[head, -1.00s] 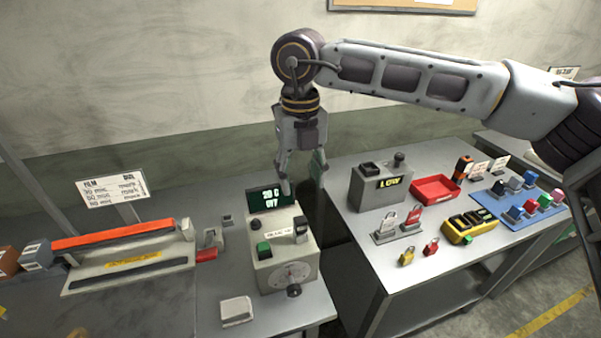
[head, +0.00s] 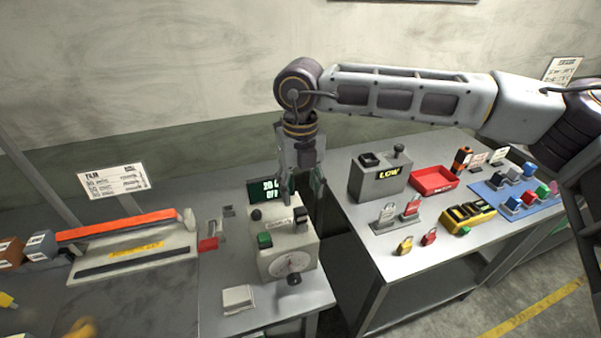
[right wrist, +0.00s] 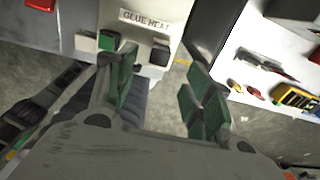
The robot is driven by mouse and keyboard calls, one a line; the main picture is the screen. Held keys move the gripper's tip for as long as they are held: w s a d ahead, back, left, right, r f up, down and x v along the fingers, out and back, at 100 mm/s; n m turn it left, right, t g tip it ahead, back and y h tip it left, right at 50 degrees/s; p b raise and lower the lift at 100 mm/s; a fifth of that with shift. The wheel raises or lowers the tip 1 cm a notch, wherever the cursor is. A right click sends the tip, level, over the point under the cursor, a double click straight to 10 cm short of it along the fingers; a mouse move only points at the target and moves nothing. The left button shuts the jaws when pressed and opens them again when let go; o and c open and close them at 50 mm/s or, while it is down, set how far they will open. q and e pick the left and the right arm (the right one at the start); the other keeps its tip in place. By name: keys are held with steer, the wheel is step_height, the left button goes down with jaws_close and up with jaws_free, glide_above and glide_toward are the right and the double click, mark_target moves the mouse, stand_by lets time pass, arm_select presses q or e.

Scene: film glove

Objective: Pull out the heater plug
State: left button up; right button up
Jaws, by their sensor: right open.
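The pale glue heat box (head: 279,262) stands on the left bench, with a label reading "GLUE HEAT" in the right wrist view (right wrist: 146,22). A dark plug-like block (head: 301,213), which I take as the heater plug, sits on its top right and also shows in the right wrist view (right wrist: 157,51). My right gripper (head: 303,192) points down just above this block, open and empty. In the right wrist view its green-padded fingers (right wrist: 162,82) are spread, with the block ahead between them. My left gripper is out of view.
A small display (head: 262,190) behind the box is partly hidden by my gripper. The right table (head: 365,247), across a gap, holds a grey "LOW" box (head: 378,180), red tray (head: 433,179) and padlocks.

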mark_target(300, 209)
steer(key=shift+f+p, duration=0.7)
steer(key=shift+f, duration=3.4)
steer(key=shift+c, duration=0.3)
steer(key=c, duration=1)
steer(key=shift+c, duration=0.2)
steer(key=shift+w+r, duration=0.1)
steer(key=shift+r, duration=0.35)
steer(key=shift+r, duration=2.05)
steer(key=shift+r, duration=0.15)
steer(key=shift+r, duration=1.4)
